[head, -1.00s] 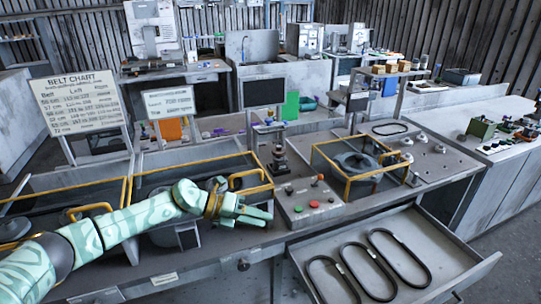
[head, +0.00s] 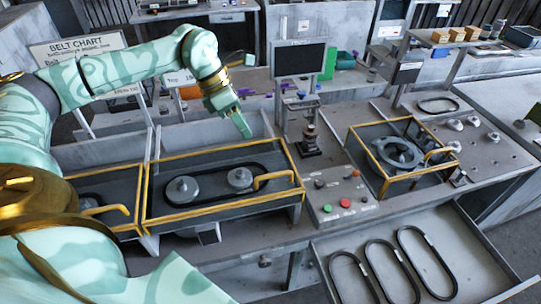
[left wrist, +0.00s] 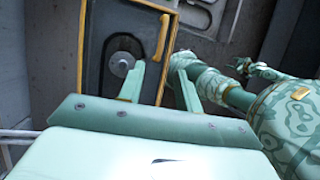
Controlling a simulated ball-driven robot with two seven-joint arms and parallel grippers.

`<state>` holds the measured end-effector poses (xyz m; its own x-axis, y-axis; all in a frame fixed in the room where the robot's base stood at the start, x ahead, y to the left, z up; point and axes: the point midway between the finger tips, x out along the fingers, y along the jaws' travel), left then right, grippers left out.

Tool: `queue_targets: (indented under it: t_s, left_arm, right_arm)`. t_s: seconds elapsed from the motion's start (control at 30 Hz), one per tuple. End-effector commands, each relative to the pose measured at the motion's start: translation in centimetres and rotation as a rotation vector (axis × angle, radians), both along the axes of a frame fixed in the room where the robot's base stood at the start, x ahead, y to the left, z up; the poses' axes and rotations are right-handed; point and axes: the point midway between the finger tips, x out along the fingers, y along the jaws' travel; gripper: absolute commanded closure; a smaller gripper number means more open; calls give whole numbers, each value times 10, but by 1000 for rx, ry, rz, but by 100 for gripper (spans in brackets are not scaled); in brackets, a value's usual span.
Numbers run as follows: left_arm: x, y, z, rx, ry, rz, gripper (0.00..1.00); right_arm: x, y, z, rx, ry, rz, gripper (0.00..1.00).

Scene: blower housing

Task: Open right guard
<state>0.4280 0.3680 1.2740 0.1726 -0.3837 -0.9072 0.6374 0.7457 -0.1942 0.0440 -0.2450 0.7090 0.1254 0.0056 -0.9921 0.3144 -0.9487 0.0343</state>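The right guard (head: 222,217) is a yellow-edged frame lying flat over the middle bay. Two grey pulleys and a black belt show through it. The guard appears shut. My left gripper (head: 246,133) hangs fingers-down above the bay's back edge, apart from the handle. In the left wrist view its two fingers are spread with nothing between them. My right gripper is not in the head view; pale arm parts in the left wrist view do not show its fingers clearly.
Another yellow-edged guard (head: 88,180) is at left, partly behind my arm. A control panel (head: 340,200) and yellow cage (head: 382,203) stand to the right. An open drawer (head: 480,262) holding three belts juts out in front. A dark screen (head: 299,66) stands behind.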

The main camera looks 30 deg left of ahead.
Motion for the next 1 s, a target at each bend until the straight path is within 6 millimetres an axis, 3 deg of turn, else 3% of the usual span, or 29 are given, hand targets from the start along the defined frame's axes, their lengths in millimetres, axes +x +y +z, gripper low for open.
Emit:
queue_targets:
  t_s: [0.23,0.6,0.8,1.0]
  left_arm:
    - [9,-23,-49,-5,5,-2,66]
    - [23,-54,-124,-5,3,1,66]
    - [27,-60,-139,-4,1,1,66]
    - [27,-61,-141,-4,1,2,66]
  right_arm:
    - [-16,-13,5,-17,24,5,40]
    - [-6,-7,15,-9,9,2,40]
    - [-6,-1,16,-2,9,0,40]
    - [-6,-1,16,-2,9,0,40]
